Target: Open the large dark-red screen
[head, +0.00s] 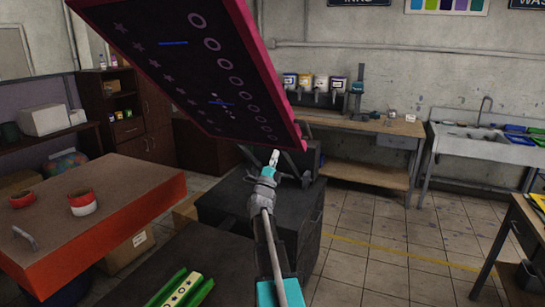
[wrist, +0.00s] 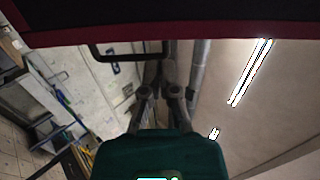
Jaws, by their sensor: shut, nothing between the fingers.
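The large dark-red screen (head: 215,62) is raised and steeply tilted at the top of the head view, with rows of circles and stars on its dark mesh. My gripper (head: 274,158) is shut and empty at the screen's lower front edge. I cannot tell whether it touches the frame. In the wrist view the screen's dark-red edge (wrist: 230,28) crosses the top, and a black bar handle (wrist: 103,55) hangs below it. My gripper's fingers (wrist: 162,72) point up toward that edge, to the right of the handle's left end.
A dark cabinet (head: 235,205) stands under the screen. A workbench (head: 370,125) and sink (head: 470,145) line the back.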

